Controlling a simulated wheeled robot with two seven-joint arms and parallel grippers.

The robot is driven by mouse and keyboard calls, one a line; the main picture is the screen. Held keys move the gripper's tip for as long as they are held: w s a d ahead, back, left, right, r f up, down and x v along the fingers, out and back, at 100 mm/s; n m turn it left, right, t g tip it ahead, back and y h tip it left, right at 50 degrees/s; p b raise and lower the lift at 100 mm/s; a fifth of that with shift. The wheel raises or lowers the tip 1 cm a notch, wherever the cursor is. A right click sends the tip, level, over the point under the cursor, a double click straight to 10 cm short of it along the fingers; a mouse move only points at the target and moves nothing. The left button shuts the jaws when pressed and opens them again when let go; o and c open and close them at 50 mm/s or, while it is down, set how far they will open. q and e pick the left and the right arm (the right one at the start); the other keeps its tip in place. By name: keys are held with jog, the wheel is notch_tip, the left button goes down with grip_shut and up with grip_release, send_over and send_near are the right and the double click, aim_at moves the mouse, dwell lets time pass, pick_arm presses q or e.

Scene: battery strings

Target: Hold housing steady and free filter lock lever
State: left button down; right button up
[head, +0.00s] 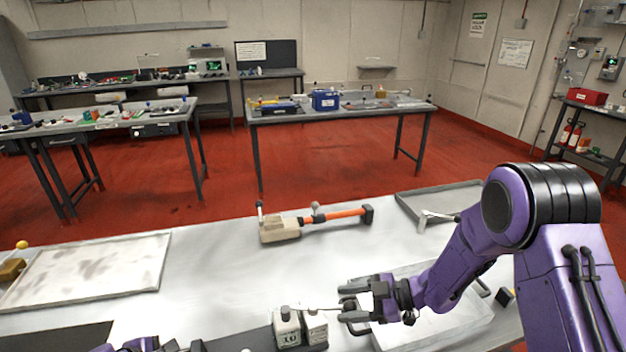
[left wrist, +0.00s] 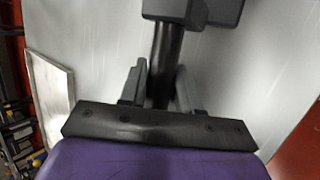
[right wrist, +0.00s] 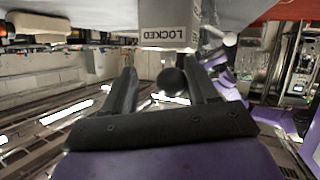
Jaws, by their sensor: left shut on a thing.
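A pale housing (head: 287,330) with a partly readable label stands at the bottom middle of the head view, on a dark base (head: 245,342). In the right wrist view its face (right wrist: 168,34) reads "LOCKED". A thin lever (head: 322,309) reaches from it toward my right gripper (head: 349,303). In the right wrist view a dark round knob (right wrist: 172,82) lies between my right gripper's spread fingers, with gaps on both sides. My left gripper (left wrist: 160,80) is shut on a dark bar (left wrist: 164,50) leading to a dark block. It barely shows in the head view.
A clear shallow tray (head: 440,330) lies beneath my right arm. A beige tool with an orange handle (head: 335,216) lies further back. A grey tray (head: 450,197) is at back right, and a pale framed panel (head: 90,272) is at left. The table's middle is clear.

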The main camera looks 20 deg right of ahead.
jog(key=v, duration=1.2)
jog(key=s+d+f+m+t+h, duration=0.1)
jog(key=d+f+m+t+h, duration=0.1)
jog(key=d+m, duration=0.3)
jog(key=s+d+f+m+t+h, duration=0.2)
jog(key=d+m+h, duration=0.2)
jog(key=d+m, duration=0.2)
jog(key=s+d+f+m+t+h, duration=0.2)
jog(key=d+f+m+t+h, duration=0.1)
jog(key=d, duration=0.4)
jog(key=shift+s+m+h, duration=0.15)
jog(key=shift+m+h, duration=0.45)
jog(key=shift+m, duration=0.7)
